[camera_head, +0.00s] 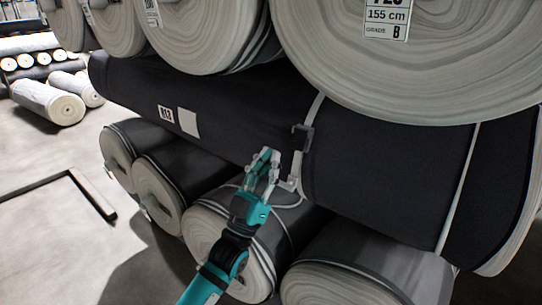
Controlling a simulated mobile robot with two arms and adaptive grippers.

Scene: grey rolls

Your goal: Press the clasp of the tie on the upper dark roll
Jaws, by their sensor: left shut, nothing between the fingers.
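The upper dark roll (380,165) lies slanting across the middle of the view, below big grey rolls. A thin pale tie (316,108) runs down over it and meets a dark grey clasp (303,130) near the roll's middle. My left gripper (268,156) is in front of the dark roll, just left of and a little below the clasp. It is shut and empty, with its fingers pointing up. A gap shows between the fingertips and the clasp in the picture; I cannot tell the depth between them. My right gripper is not in view.
Large grey rolls (430,60) overhang the dark roll from above. Smaller rolls (225,235) lie below, close beside my left arm. A second pale strap (458,190) crosses the dark roll at right. Bare floor (60,220) with a dark frame (88,192) lies at left.

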